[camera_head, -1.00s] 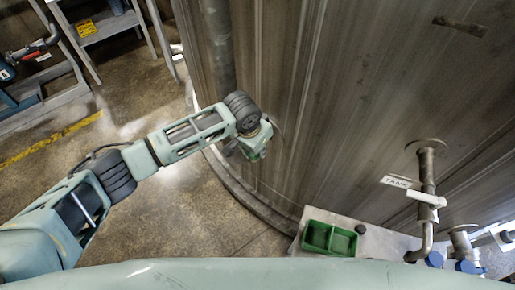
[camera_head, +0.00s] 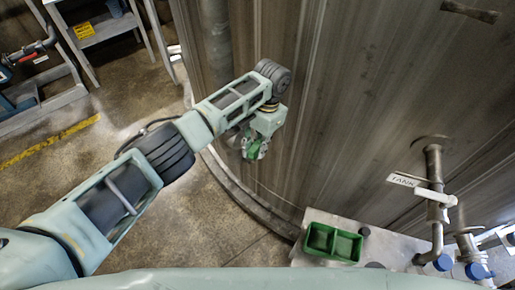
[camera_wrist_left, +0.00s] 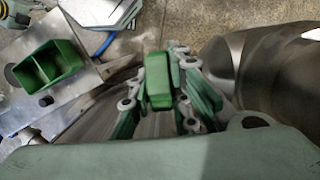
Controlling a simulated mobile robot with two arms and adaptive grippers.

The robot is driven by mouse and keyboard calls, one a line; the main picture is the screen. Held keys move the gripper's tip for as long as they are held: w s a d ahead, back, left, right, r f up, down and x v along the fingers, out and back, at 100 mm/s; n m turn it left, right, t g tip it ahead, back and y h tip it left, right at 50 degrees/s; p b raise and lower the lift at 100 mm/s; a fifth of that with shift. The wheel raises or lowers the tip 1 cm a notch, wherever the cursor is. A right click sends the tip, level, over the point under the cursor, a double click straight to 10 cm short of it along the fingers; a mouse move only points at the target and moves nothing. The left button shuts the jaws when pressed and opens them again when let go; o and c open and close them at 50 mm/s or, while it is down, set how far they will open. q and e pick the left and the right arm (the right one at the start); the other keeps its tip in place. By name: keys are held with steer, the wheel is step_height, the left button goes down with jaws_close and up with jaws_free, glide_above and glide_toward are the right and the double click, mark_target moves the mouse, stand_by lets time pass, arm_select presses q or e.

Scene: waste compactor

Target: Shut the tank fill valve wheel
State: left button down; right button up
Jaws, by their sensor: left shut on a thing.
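My left gripper (camera_head: 254,150) hangs beside the large brown tank wall (camera_head: 335,90), left of the pipework. It also shows in the left wrist view (camera_wrist_left: 160,85), shut with a green block-like piece (camera_wrist_left: 158,82) between its fingers; what this is in full is hard to tell. A pipe with a white handle (camera_head: 436,197) stands by the TANK label (camera_head: 403,180) at the right, well away from the gripper. Blue-ended fittings (camera_head: 478,271) sit below it. I cannot make out a valve wheel clearly. My right gripper is not in view.
A green two-compartment bin (camera_head: 332,243) stands on a grey bench (camera_head: 312,218) below the tank; it also shows in the left wrist view (camera_wrist_left: 47,68). A step ladder (camera_head: 98,27) and a rack (camera_head: 40,95) stand at the left. The floor between is open.

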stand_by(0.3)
arm_select(q)
steer(key=c, duration=1.6)
jaws_free()
steer(key=shift+c, duration=0.2)
steer(key=shift+r, duration=0.15)
steer(key=v, duration=1.1)
steer(key=shift+r, duration=0.35)
steer(key=shift+d, duration=0.15)
